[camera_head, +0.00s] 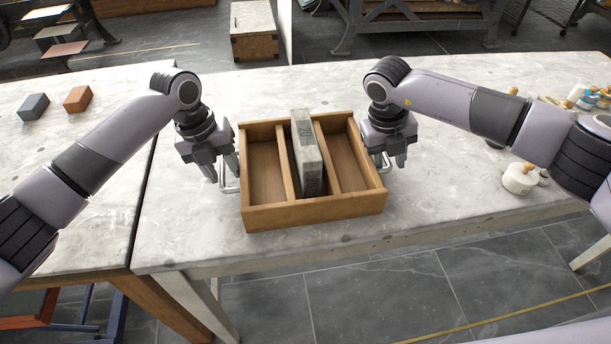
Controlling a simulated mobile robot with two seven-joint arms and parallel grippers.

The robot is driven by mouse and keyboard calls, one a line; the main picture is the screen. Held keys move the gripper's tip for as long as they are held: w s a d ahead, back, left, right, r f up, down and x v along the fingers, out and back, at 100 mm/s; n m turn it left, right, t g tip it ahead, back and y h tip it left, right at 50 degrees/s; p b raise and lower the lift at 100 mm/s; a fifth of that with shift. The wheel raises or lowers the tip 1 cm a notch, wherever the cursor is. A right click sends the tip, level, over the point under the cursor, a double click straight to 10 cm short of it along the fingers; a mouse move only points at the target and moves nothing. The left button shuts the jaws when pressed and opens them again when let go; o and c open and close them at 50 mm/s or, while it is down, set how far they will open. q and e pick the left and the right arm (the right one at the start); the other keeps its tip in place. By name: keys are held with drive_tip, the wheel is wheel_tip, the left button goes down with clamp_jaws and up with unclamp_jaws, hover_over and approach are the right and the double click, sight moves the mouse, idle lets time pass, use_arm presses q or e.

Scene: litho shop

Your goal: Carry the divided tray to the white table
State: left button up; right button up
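The divided tray (315,211) is a wooden box with three compartments, resting on a pale stone-topped table (430,200). A grey block (306,150) stands in its middle compartment; the two outer compartments look empty. Metal handles show on the tray's left and right sides. My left gripper (222,176) is at the left handle, pointing down. My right gripper (390,163) is at the right handle, also pointing down. Whether the fingers are closed around the handles is too small to tell. No table here is clearly the white table of the task.
A second stone-topped table (75,180) adjoins on the left, with a dark grey block (33,106) and an orange-brown block (77,99) on it. A white round pot (519,179) and several small bottles stand at the right. The tabletop in front of the tray is narrow.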

drive_tip(key=shift+a, duration=0.2)
use_arm(q)
drive_tip(key=shift+r, duration=0.25)
use_arm(e)
drive_tip(key=shift+a, duration=0.1)
drive_tip(key=shift+r, duration=0.2)
use_arm(q)
wheel_tip(320, 180, up, 7)
drive_tip(key=a, duration=0.1)
drive_tip(key=shift+a+r, duration=0.2)
use_arm(e)
drive_tip(key=v, duration=1.1)
drive_tip(key=shift+r, duration=0.25)
